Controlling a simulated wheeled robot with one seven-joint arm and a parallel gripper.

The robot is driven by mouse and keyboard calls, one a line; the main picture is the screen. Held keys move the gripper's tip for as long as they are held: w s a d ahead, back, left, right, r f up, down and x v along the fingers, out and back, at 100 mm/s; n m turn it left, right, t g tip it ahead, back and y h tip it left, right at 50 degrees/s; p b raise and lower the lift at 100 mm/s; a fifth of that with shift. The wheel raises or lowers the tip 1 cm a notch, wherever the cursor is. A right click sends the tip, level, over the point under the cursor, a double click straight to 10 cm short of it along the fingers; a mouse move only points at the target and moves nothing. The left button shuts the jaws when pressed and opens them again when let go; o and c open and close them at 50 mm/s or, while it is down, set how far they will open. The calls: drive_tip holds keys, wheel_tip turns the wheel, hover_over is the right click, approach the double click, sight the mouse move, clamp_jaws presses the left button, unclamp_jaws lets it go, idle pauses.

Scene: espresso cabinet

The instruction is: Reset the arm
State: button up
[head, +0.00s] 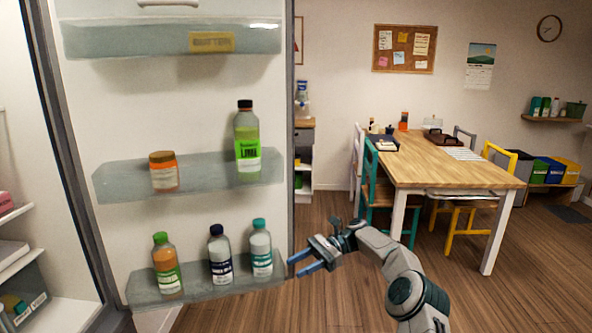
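My gripper (308,263) is at the end of my arm, in the lower middle of the head view. Its two blue fingers point left and are spread apart, with nothing between them. It is just right of the open cabinet door's lower shelf (205,292), near the door's edge. My arm reaches in from the lower right and is bent. I cannot tell how far the fingers are from the door shelf.
The open door (115,115) carries bottles, including a green-labelled one (246,145) and a teal-capped one (261,248). A wooden table (445,160) with chairs, including a yellow one (468,220), stands at the right. The wooden floor between is clear.

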drive_tip(key=s+a+r+n+t+h+p, duration=0.25)
drive_tip(key=s+r+n+h, duration=0.25)
drive_tip(key=s+r+h, duration=0.5)
drive_tip(key=s+d+n+t+h, duration=0.1)
drive_tip(key=s+d+n+t, duration=0.1)
drive_tip(key=s+d, duration=0.3)
drive_tip(key=s+d+n+t+h+p, duration=0.1)
drive_tip(key=s+d, duration=0.4)
drive_tip(key=s, duration=0.8)
drive_tip(key=s+d+n+t+h, duration=0.2)
drive_tip(key=s+d+t, duration=0.3)
drive_tip(key=s, duration=0.4)
drive_tip(key=shift+s+d+r+n+p, duration=0.25)
drive_tip(key=shift+d+r+n+p, duration=0.1)
drive_tip(key=shift+d+n, duration=0.25)
